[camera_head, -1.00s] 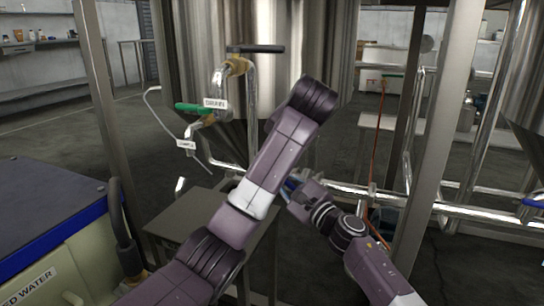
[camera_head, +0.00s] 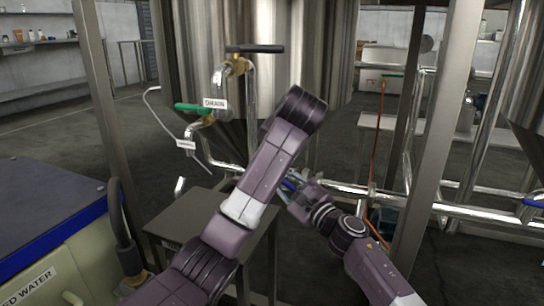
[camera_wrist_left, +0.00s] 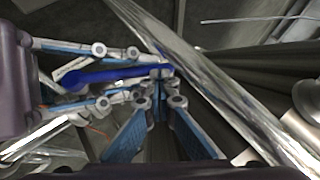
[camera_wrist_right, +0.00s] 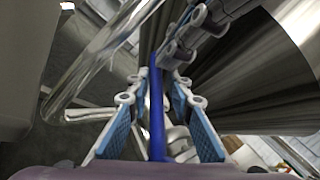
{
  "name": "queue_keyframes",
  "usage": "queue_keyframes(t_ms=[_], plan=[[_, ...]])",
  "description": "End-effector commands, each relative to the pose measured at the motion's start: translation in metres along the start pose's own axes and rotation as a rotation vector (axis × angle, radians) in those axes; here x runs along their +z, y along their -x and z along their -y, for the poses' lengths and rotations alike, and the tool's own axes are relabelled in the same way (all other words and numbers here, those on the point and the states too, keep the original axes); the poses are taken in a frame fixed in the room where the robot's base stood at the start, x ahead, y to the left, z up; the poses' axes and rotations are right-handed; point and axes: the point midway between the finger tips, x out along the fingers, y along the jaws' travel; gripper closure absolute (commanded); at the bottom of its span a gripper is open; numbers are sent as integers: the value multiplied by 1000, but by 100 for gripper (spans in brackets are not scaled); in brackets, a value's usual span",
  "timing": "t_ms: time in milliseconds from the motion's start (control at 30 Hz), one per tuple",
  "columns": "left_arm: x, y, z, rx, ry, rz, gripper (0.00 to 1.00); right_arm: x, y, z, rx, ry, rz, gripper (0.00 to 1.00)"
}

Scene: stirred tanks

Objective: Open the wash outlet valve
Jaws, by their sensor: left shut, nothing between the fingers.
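A long blue lever handle (camera_wrist_left: 105,76) shows in the left wrist view. It also shows in the right wrist view (camera_wrist_right: 157,110), and a bit of it appears in the head view (camera_head: 289,184). No label on it is readable. My right gripper (camera_wrist_right: 156,88) is open, with the handle lying between its spread fingers; I cannot tell whether they touch it. My left gripper (camera_wrist_left: 160,90) is shut and empty, its tips close to the handle's right end. In the head view my left gripper is hidden behind its own arm, and my right gripper (camera_head: 292,196) is partly hidden.
A steel tank (camera_head: 300,60) stands ahead, with a green-handled valve (camera_head: 190,107) tagged DRAIN and a black handle (camera_head: 255,48) above. Steel posts (camera_head: 445,130) and pipes (camera_head: 470,212) flank the arms. A grey table (camera_head: 180,220) is below.

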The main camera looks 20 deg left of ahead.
Motion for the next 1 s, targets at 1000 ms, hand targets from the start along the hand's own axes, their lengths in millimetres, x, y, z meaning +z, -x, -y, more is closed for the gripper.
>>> queue_keyframes(t_ms=[1000], plan=[[-1, 1, -1, 3, -2, -4, 100, 2, 53, 2, -1, 5, 4, 71]])
